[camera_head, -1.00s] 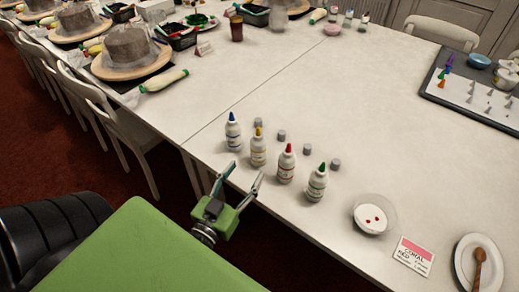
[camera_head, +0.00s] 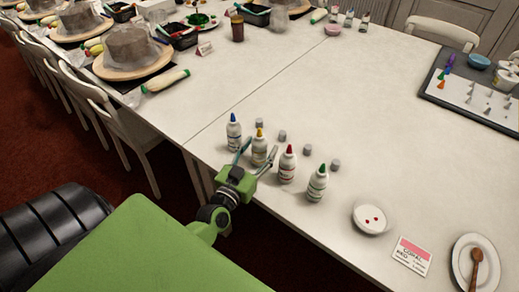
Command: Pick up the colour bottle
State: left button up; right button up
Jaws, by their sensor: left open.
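Several white colour bottles stand upright in a row near the table's front edge: one with a blue tip (camera_head: 233,133), one with a yellow tip (camera_head: 259,148), one with a red tip (camera_head: 287,165) and one with a green tip (camera_head: 317,184). My left gripper (camera_head: 260,147) is open at the row. Its fingers appear on either side of the yellow-tipped bottle, one towards the blue-tipped bottle and one towards the red-tipped bottle. I cannot tell whether they touch any bottle. The lower part of the yellow-tipped bottle is partly hidden by the gripper. My right gripper is not in view.
Small grey caps (camera_head: 308,149) stand behind the bottles. To the right are a white bowl with red drops (camera_head: 370,219), a "CORAL RED" card (camera_head: 411,254) and a plate (camera_head: 461,277) with a wooden spoon (camera_head: 476,268). The table (camera_head: 330,85) is clear behind the caps.

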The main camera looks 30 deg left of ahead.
pick_arm(q)
jog(key=shift+c, duration=0.4)
jog(key=c, duration=0.8)
